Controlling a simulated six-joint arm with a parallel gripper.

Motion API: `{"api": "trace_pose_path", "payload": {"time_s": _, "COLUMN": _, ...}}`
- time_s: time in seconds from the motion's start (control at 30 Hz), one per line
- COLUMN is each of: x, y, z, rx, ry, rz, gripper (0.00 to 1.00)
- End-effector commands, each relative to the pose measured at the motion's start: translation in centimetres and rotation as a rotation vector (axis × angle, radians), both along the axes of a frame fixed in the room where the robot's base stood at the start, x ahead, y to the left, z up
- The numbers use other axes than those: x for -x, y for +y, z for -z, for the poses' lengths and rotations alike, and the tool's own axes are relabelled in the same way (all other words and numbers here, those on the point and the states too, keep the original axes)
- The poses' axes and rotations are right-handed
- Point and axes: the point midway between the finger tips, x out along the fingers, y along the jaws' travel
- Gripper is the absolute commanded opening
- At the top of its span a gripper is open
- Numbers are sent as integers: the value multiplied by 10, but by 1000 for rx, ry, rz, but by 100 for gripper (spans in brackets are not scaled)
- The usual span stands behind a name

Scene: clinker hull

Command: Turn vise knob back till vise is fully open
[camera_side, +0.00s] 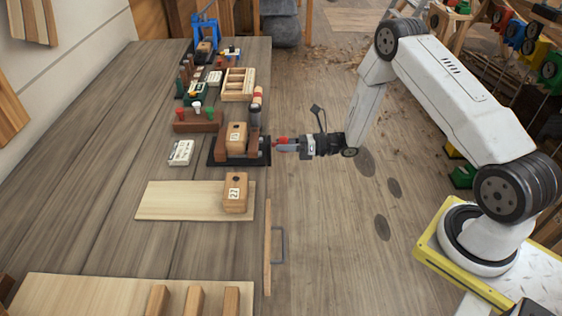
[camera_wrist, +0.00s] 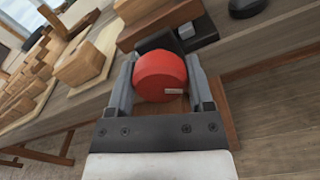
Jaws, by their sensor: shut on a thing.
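The red vise knob (camera_wrist: 160,76) sits between the two fingers of my gripper (camera_wrist: 160,85) in the wrist view, and the fingers are shut on it. In the side view my gripper (camera_side: 287,145) reaches level from the right to the knob (camera_side: 281,142) at the bench edge. The vise (camera_side: 225,157) is a dark base on the bench edge. A wooden block numbered 13 (camera_side: 236,136) stands on it, with a dark upright part (camera_side: 254,121) beside it on the knob side. The exact jaw gap is too small to tell.
A block numbered 27 (camera_side: 235,191) stands on a pale board (camera_side: 175,200) in front of the vise. A white labelled card (camera_side: 181,152) lies to its left. A rack with coloured handles (camera_side: 194,121) and a wooden tray (camera_side: 238,84) are behind.

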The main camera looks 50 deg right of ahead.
Motion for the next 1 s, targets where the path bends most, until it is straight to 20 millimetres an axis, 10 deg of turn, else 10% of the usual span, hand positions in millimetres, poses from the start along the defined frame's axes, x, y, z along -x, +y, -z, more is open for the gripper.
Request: {"api": "trace_pose_path", "payload": {"time_s": 1.0, "x": 1, "y": -1, "z": 1, "rx": 230, "ry": -226, "rz": 2, "gripper": 8}}
